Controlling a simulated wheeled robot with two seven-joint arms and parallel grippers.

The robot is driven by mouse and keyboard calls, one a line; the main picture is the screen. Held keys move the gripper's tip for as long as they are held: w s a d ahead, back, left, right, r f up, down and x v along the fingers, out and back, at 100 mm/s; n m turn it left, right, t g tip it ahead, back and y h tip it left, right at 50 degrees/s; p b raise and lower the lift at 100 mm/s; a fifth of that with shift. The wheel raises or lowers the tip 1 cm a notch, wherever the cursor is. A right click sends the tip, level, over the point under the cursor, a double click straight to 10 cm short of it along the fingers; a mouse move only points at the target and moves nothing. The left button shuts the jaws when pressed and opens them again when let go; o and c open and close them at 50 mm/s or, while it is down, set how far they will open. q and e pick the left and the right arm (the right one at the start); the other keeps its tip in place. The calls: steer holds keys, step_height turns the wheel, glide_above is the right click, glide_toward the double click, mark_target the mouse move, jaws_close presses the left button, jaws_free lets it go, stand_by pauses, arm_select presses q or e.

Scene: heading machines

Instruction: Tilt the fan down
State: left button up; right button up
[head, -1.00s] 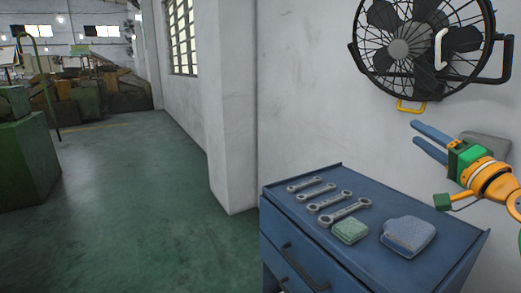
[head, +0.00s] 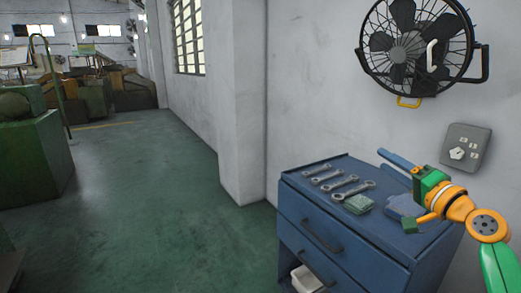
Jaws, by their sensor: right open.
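The fan (head: 416,45) is a black wall fan in a round wire cage, high at the upper right of the head view. My right gripper (head: 397,160) is below the fan, over the right part of the blue cabinet, apart from the fan. My left gripper is not in view.
The blue cabinet (head: 345,235) stands against the wall with several wrenches (head: 340,180), a green sponge (head: 359,204) and a folded cloth (head: 401,205) on top. A grey control box (head: 466,150) is on the wall. The green floor at left is open.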

steer(key=s+a+f+g+y+p, duration=0.2)
steer(key=a+f+g+y+p, duration=0.15)
steer(key=a+f, duration=1.15)
steer(key=w+d+r+n+t+h, duration=0.1)
steer(key=d+r+n+t+h, duration=0.1)
steer(key=d+n+h, duration=0.35)
steer(key=w+d+r+n+t+h, duration=0.2)
steer(key=d+n+t+h, duration=0.1)
steer(key=d+n+h, duration=0.3)
steer(key=s+a+f+g+y, duration=0.1)
steer(key=s+f+g, duration=0.35)
steer(key=f, duration=0.95)
steer(key=s+f+g+y, duration=0.1)
steer(key=s+f+g, duration=0.3)
steer(key=f, duration=0.9)
steer(key=s+a+f+g, duration=0.3)
steer(key=s+f+g, duration=0.1)
steer(key=s+f, duration=1.25)
steer(key=s+a+f+g, duration=0.1)
steer(key=s+f+g, duration=0.2)
steer(key=s, duration=1)
steer(key=s+a+f+g, duration=0.2)
steer(key=s+f, duration=0.3)
steer(key=s, duration=0.9)
steer(key=shift+a+f+g, duration=0.15)
steer(key=shift+a+g, duration=0.05)
steer(key=shift+g, duration=0.4)
